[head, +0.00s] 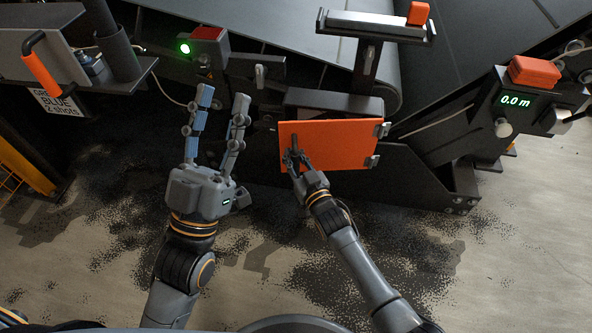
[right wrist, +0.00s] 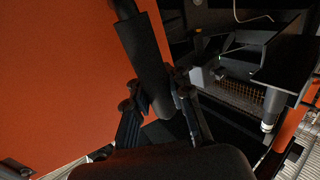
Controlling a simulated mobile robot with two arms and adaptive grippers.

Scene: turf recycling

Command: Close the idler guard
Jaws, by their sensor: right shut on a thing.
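The idler guard (head: 338,146) is a flat orange panel on the front of the dark conveyor frame, with two hinges at its right edge. In the head view it looks slightly angled; I cannot tell how far it stands from the frame. Its dark bar handle (right wrist: 146,62) is near the free left edge. My right gripper (head: 296,158) is shut on this handle, and the right wrist view shows the fingers (right wrist: 160,100) around its lower end. My left gripper (head: 215,100) is open and empty, left of the guard, fingers pointing up toward the frame.
A box with a green light and red top (head: 205,42) is above my left gripper. A unit reading 0.0 m (head: 520,98) stands at right. An orange-handled device (head: 42,65) is at upper left. Bare floor (head: 500,265) with dark crumbs lies in front.

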